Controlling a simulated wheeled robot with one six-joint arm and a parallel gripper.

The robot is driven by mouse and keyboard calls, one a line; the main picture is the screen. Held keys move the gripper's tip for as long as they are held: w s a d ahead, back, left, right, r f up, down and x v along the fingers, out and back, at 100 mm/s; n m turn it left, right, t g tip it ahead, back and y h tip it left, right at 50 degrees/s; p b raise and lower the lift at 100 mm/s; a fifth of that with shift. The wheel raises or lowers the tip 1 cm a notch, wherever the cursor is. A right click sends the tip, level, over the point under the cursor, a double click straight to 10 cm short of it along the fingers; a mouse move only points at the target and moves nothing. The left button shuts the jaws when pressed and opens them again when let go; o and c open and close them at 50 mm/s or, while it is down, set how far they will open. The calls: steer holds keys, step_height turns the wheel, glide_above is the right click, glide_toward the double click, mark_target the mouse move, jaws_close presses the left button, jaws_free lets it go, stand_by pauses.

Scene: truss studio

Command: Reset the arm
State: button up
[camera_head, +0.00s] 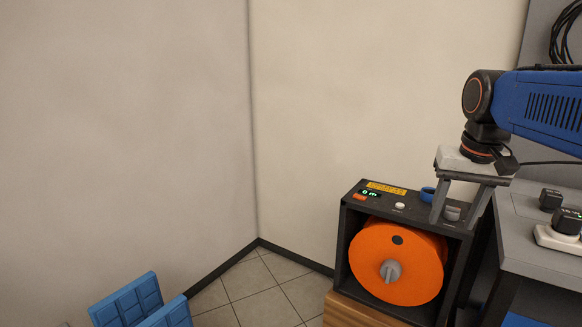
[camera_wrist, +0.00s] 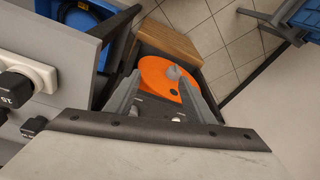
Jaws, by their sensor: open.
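My gripper (camera_head: 461,213) hangs from my blue arm at the right in the head view. Its two grey fingers point down and are apart, over the right end of the top of a dark box (camera_head: 345,245). A small grey knob (camera_head: 452,213) shows between the fingers in the head view; I cannot tell whether they touch it. In the wrist view, my gripper (camera_wrist: 157,100) has its fingers spread with nothing clearly held between them. The box holds an orange reel (camera_head: 390,262) with a grey centre knob, and the reel also shows in the wrist view (camera_wrist: 160,78).
The box stands on a wooden block (camera_head: 360,312). A grey cabinet (camera_head: 540,240) with a white power strip (camera_head: 558,240) and black plugs is close at the right. Tiled floor (camera_head: 250,283) lies between.

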steer(key=s+a+f+n+t, duration=0.1)
steer(key=s+a+f, duration=0.1)
steer(key=s+f, duration=0.5)
steer(key=s+a+f+n+t, duration=0.1)
steer(key=s+a+f+n, duration=0.1)
steer(key=s+f, duration=0.6)
step_height(320, 180, down, 3)
steer(key=shift+a+r, duration=0.1)
steer(key=shift+a, duration=0.5)
